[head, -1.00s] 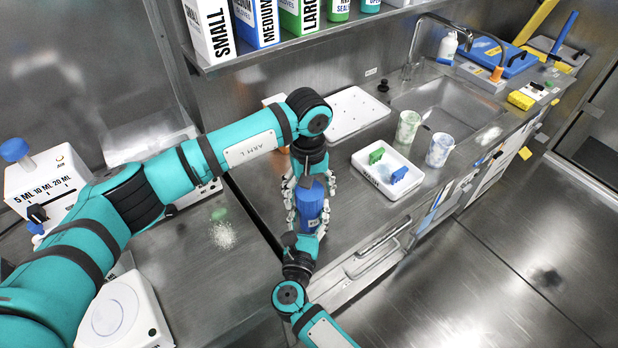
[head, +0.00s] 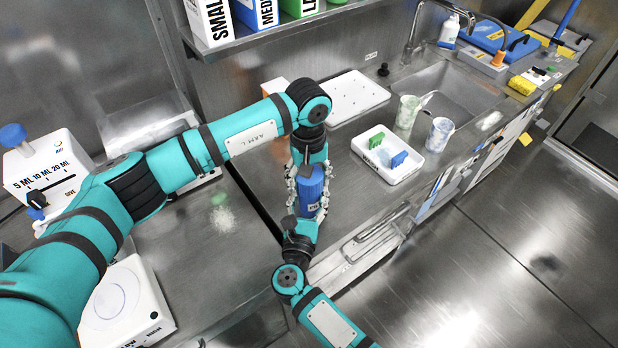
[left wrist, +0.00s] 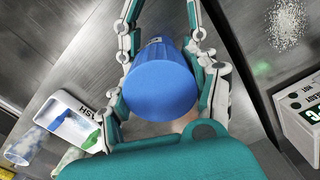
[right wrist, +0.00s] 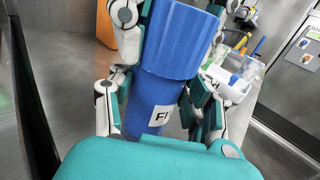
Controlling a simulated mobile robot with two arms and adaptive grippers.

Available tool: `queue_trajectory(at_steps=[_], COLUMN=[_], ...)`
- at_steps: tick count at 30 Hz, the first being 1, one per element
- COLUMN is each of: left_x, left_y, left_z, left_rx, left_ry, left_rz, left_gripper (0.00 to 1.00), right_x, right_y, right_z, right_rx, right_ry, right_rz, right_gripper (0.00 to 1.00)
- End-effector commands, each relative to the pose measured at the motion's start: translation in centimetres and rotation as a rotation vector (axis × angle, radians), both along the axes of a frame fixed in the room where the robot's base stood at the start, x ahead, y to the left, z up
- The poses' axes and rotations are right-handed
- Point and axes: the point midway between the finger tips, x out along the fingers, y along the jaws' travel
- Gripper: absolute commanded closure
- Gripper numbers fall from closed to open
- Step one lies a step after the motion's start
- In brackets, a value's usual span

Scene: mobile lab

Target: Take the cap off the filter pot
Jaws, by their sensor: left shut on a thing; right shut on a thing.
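The blue filter pot (head: 312,200) stands upright between my two grippers, with a white label partly visible on its body (right wrist: 152,105). Its wider, ribbed blue cap (left wrist: 160,82) is on top, and in the right wrist view the cap (right wrist: 178,40) meets the body with no clear gap. My left gripper (head: 309,170) points down from above and is shut around the cap, one finger on each side. My right gripper (head: 306,212) comes from the front and is shut around the body below the cap. The pot's base is hidden in the head view.
A white tray (head: 391,177) with green and blue pieces lies to the right, near two cups (head: 439,135) and the sink (head: 450,90). A white drying board (head: 357,98) is behind. A white scale-like device (head: 125,312) and spilled powder (head: 224,220) are on the left.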

Motion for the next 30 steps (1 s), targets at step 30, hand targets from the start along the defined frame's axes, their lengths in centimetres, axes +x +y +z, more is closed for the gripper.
queue_trajectory(at_steps=[30], left_x=[0.24], left_y=[-0.37], left_z=[0.36], left_rx=[-0.010], left_ry=[0.014], left_rz=[1.094], left_gripper=[0.79], right_x=[-0.32], right_y=[0.64], right_z=[-0.05], right_rx=[-0.004], right_ry=[0.003], right_rz=[0.013], right_gripper=[1.00])
